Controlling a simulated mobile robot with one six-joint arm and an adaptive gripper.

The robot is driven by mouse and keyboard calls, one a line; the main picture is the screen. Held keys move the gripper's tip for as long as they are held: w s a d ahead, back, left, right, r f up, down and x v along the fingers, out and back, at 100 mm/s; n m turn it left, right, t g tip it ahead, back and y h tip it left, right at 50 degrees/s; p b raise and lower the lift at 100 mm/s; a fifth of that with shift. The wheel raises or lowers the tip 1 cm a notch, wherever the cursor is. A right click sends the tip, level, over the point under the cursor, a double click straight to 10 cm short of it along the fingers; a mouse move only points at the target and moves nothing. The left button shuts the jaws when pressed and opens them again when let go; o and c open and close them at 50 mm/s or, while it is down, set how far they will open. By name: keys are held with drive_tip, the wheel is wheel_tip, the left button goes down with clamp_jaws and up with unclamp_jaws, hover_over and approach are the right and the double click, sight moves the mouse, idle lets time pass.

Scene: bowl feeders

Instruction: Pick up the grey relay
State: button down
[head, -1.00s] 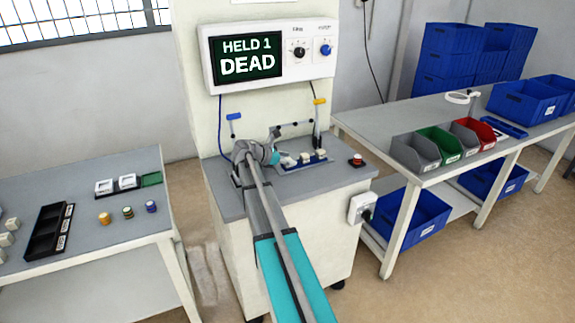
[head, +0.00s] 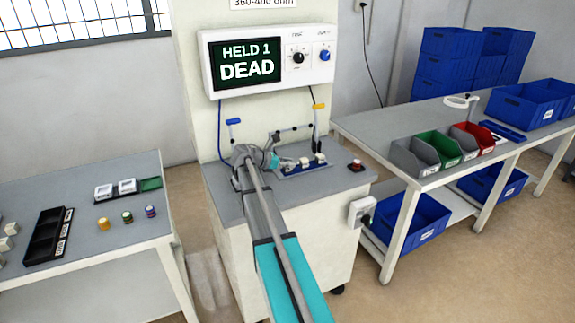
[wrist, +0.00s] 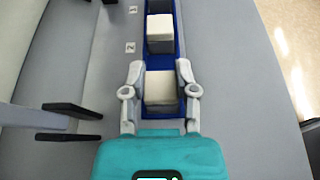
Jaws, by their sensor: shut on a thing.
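The grey relay (wrist: 161,88), a small block with a pale cream top and greyer sides, sits between the two fingers of my gripper (wrist: 160,72) in the wrist view. The fingers are shut on it, one on each side. It is over or on a blue strip (wrist: 181,48); whether it is lifted clear I cannot tell. A similar relay (wrist: 159,33) stands on the strip farther up.
A screen (head: 246,59) above the bench reads "HELD 1 DEAD". Dark bars (wrist: 70,124) reach in from the left of the wrist view. A red button (head: 356,165) stands right of the strip. Side tables hold a black tray (head: 48,236) and coloured bins (head: 440,149).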

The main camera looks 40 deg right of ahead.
drive_tip(key=shift+r+p, duration=1.15)
drive_tip(key=shift+r, duration=0.1)
drive_tip(key=s+a+r+p, duration=0.4)
drive_tip(key=s+r+p, duration=0.6)
drive_tip(key=s, duration=0.3)
drive_tip(key=shift+s+r, duration=0.15)
drive_tip(key=shift+s, duration=0.05)
